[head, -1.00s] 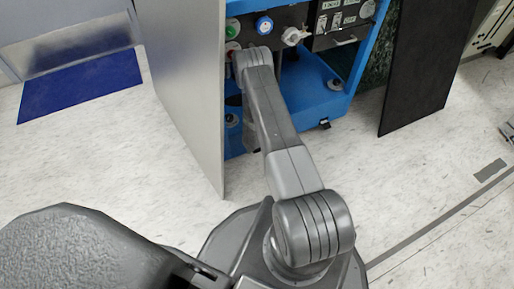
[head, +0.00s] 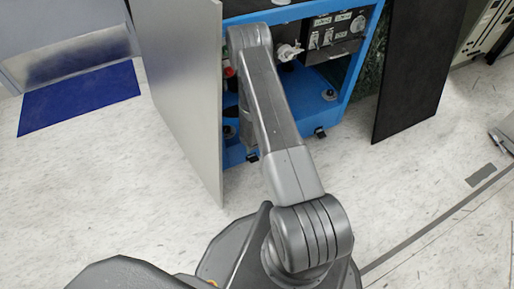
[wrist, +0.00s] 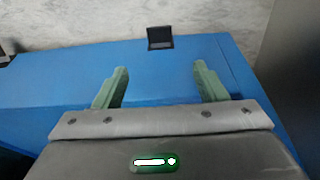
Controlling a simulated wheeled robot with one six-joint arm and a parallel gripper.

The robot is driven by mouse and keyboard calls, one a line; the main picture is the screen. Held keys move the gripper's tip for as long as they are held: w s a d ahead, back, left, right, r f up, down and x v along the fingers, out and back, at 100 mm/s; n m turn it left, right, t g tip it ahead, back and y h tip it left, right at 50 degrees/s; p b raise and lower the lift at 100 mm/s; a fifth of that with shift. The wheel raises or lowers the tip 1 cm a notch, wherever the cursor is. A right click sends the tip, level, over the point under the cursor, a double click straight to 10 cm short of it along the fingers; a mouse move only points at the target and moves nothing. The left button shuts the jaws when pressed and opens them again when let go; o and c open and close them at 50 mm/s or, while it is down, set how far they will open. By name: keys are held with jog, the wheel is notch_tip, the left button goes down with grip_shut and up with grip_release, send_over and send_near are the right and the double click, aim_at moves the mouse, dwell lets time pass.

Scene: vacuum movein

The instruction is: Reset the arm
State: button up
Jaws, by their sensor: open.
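My gripper (wrist: 162,88) shows in the wrist view with its two green fingers spread apart and nothing between them. Beyond the fingers is the blue surface (wrist: 60,85) of the cabinet, with a small black fitting (wrist: 160,38) at its edge. In the head view my arm reaches up and forward to the open front of the blue cabinet (head: 355,70). The gripper itself is hidden behind my arm there. I cannot tell how far the fingers are from the cabinet.
A grey door panel (head: 185,95) stands left of the cabinet, close to my arm. A black panel (head: 412,75) stands to the right. A white valve (head: 289,52) and a red knob (head: 229,72) sit inside the cabinet.

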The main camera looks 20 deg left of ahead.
aim_at(254, 160)
jog(key=b+x, duration=0.4)
jog(key=x, duration=1)
jog(key=shift+f+b, duration=0.2)
jog(key=shift+b, duration=0.15)
jog(key=shift+r, duration=0.15)
jog(key=shift+r, duration=0.2)
jog(key=p+v, duration=0.5)
jog(key=v, duration=0.9)
jog(key=b+x, duration=0.5)
jog(key=x, duration=0.9)
jog(key=shift+s+f, duration=0.1)
jog(key=shift+f, duration=0.05)
jog(key=shift+f+b, duration=0.35)
jog(key=shift+b, duration=0.1)
jog(key=y+b, duration=0.1)
jog(key=b, duration=0.2)
jog(key=shift+f+t, duration=0.2)
jog(key=shift+t, duration=0.1)
